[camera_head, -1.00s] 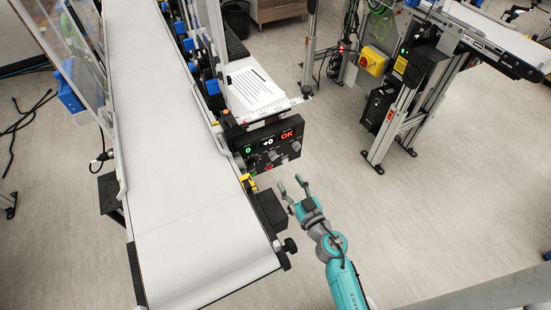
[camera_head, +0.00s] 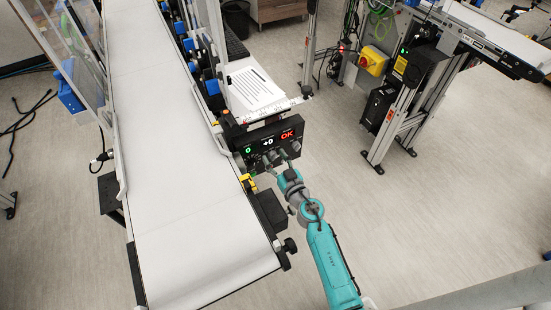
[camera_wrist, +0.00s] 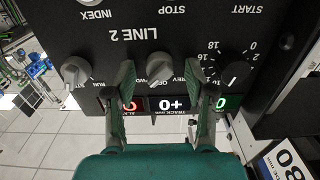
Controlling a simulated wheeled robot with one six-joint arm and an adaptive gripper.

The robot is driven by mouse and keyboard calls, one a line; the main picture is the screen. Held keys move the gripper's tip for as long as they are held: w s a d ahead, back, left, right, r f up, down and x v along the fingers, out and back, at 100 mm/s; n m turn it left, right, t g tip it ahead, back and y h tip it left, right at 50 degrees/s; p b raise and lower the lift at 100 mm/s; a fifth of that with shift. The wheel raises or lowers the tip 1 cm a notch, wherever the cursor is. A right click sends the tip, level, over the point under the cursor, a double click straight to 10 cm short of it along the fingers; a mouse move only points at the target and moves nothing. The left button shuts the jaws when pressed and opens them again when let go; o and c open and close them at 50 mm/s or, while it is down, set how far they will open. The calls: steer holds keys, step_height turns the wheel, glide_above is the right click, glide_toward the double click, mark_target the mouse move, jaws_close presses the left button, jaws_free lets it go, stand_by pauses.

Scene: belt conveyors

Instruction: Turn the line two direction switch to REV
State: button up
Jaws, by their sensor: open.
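The line two control panel (camera_head: 253,152) hangs at the conveyor's side and shows inverted in the wrist view, marked LINE 2 (camera_wrist: 124,34). Its middle knob (camera_wrist: 159,67) is a grey selector with REV printed near it; the pointer's exact setting is hard to read. My gripper (camera_wrist: 164,82) is open, its two fingers on either side of this knob. I cannot tell whether they touch it. In the head view, my gripper (camera_head: 282,164) is at the panel's face and hides its lower middle.
Another grey knob (camera_wrist: 75,71) and a black scaled dial (camera_wrist: 235,75) flank the middle knob closely. Lit displays (camera_wrist: 170,104) sit along the panel's edge. The white conveyor belt (camera_head: 165,130) lies left of the panel.

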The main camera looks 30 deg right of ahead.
jaws_close()
stand_by(0.4)
steer(key=n, duration=0.4)
steer(key=shift+n, duration=0.4)
steer(key=n, duration=0.4)
steer(key=shift+a+n, duration=0.1)
steer(key=shift+n, duration=0.2)
steer(key=n, duration=0.4)
steer(key=shift+a+f+n, duration=0.1)
steer(key=shift+n, duration=2.1)
